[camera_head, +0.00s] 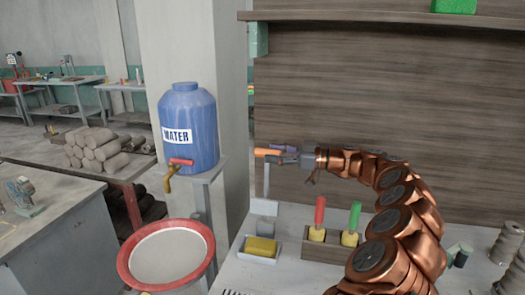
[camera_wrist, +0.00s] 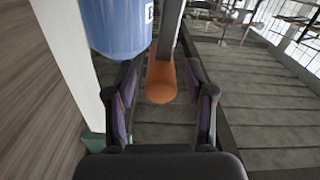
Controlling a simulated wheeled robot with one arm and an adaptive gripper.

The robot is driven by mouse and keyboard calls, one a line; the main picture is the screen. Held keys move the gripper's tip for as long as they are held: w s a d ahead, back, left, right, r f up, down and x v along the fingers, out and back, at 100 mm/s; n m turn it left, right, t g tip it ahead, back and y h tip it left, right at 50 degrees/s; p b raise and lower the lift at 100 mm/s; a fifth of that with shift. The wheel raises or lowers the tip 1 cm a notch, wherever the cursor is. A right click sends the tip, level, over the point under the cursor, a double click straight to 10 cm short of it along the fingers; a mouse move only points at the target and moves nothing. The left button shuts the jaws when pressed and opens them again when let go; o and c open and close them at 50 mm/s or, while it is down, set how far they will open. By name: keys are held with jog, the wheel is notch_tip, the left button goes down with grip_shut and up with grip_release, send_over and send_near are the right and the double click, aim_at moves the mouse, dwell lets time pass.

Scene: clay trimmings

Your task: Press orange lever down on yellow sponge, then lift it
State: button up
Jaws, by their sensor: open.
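The orange lever (camera_head: 268,152) sticks out to the left of my gripper (camera_head: 280,153), high above the bench on a grey upright post. In the wrist view the orange lever end (camera_wrist: 162,84) lies between the two fingers of my open gripper (camera_wrist: 161,90), with gaps on both sides. The yellow sponge (camera_head: 261,247) lies on a small light base (camera_head: 246,258) below the lever, well clear of it. The far side of the lever is partly hidden by my fingers in the head view.
A wooden box (camera_head: 311,249) with a red-handled and a green-handled tool stands right of the sponge. A blue water barrel (camera_head: 188,125) with a red tap and a red-rimmed basin (camera_head: 126,265) are at left. A wooden wall panel (camera_head: 400,90) stands behind.

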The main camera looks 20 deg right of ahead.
aim_at(255, 152)
jog(key=shift+p+x, duration=0.45)
jog(key=shift+x, duration=1.45)
grip_shut()
